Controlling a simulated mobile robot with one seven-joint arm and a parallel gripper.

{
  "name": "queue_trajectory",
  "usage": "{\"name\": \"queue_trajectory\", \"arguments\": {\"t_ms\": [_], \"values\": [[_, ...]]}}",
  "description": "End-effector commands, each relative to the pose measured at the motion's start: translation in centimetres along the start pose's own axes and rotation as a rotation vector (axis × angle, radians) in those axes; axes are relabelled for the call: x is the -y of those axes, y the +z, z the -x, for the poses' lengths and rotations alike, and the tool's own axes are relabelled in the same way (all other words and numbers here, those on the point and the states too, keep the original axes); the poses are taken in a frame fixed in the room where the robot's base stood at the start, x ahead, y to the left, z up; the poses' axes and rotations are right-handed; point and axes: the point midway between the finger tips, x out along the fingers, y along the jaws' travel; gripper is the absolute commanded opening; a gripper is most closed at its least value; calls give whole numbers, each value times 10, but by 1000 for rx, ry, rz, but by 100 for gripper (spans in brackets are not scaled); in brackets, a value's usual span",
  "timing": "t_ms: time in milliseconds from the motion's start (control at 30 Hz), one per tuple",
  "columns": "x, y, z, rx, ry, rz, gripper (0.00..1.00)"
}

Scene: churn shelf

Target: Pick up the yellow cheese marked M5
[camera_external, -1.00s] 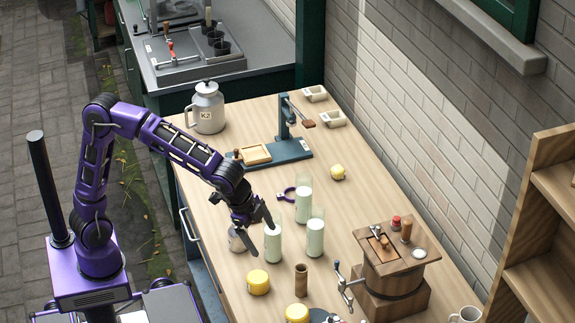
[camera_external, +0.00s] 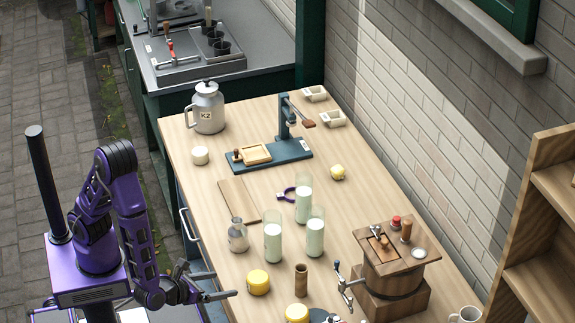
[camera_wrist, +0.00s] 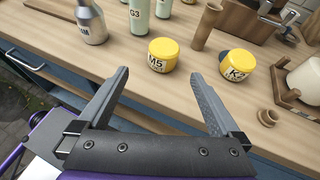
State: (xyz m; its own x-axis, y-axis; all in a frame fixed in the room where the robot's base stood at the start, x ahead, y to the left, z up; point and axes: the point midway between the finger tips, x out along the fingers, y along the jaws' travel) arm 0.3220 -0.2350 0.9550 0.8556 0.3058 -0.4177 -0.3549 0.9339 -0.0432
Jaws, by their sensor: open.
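The yellow cheese marked M5 (camera_wrist: 163,55) stands near the front edge of the table, ahead of my gripper's fingers in the wrist view. In the outside view the yellow cheese (camera_external: 258,282) sits below the glasses of milk. My gripper (camera_wrist: 160,92) is open and empty, its fingertips short of the cheese. In the outside view my gripper (camera_external: 222,285) is at the table's front edge, left of the cheese.
A brown wooden cylinder (camera_external: 301,280) stands right of the M5 cheese. A small metal-topped bottle (camera_external: 238,236) and several milk glasses (camera_external: 273,243) stand behind it. A wooden churn box with a crank (camera_external: 388,285) is farther right. The table (camera_external: 215,165) has bare room at left.

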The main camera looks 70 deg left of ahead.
Motion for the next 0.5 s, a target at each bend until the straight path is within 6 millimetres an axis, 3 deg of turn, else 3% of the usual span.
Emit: {"name": "queue_trajectory", "arguments": {"t_ms": [133, 233, 500], "values": [[4, -2, 5, 35, -53, -69, 100], [4, -2, -5, 40, -57, -77, 100], [7, -1, -62, 38, -53, -74, 100]]}}
